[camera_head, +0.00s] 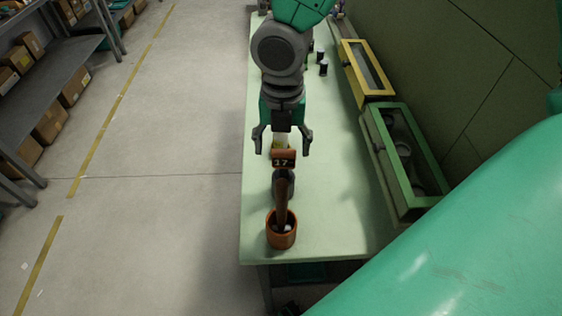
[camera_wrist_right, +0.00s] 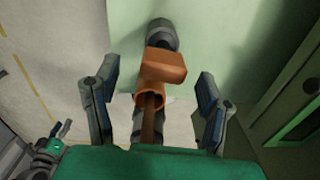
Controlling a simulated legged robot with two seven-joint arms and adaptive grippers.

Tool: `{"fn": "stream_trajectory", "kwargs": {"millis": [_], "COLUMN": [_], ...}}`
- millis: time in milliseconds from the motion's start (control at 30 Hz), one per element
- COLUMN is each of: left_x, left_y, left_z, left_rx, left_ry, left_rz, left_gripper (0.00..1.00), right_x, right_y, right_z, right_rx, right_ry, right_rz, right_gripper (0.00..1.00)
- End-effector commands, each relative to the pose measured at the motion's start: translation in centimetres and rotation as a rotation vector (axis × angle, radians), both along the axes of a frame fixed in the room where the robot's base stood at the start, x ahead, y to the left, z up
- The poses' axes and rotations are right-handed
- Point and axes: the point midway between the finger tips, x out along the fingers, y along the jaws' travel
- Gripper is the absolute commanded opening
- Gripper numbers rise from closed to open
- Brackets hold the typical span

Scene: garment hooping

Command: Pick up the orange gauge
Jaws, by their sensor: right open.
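The orange gauge (camera_head: 284,158) has an orange-brown block marked 17, with a dark part and a brown stem below it in the head view. Its orange block (camera_wrist_right: 165,65) also shows in the wrist view. An orange cup (camera_head: 281,240) stands at the near end of the table, at the lower end of the stem. My right gripper (camera_head: 283,143) is open above the table. In the wrist view its fingers (camera_wrist_right: 157,112) are on either side of the gauge, with a gap on both sides.
The light green table (camera_head: 340,190) is mostly clear right of the cup. A green-framed box (camera_head: 405,160) and a yellow-framed box (camera_head: 366,72) stand along its right side. Small dark cylinders (camera_head: 323,67) stand further back. Shelves with cartons (camera_head: 50,120) are at the left.

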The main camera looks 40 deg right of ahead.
Motion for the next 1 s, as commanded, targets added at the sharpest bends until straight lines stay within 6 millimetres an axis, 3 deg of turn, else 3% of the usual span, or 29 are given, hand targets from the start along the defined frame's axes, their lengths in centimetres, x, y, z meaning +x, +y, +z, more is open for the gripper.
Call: {"fn": "stream_trajectory", "kwargs": {"millis": [300, 633, 800, 1000], "left_x": [0.0, 0.0, 0.0, 0.0], "left_y": [0.0, 0.0, 0.0, 0.0], "left_z": [-1.1, -1.2, -1.2, -1.2], "left_rx": [0.000, 0.000, 0.000, 0.000], "left_ry": [0.000, 0.000, 0.000, 0.000], "left_rz": [0.000, 0.000, 0.000, 0.000], "left_gripper": [0.43, 0.43, 0.43, 0.43], "right_x": [-0.1, -0.2, -0.1, -0.1], "right_y": [0.1, 0.1, 0.1, 0.1], "right_z": [-4.5, -5.0, -5.1, -5.1], "right_rx": [-0.003, -0.001, -0.001, -0.001], "right_ry": [0.002, -0.002, 0.000, 0.000], "right_rz": [-0.001, 0.000, 0.000, 0.000], "right_gripper": [0.66, 0.66, 0.07, 0.07]}}
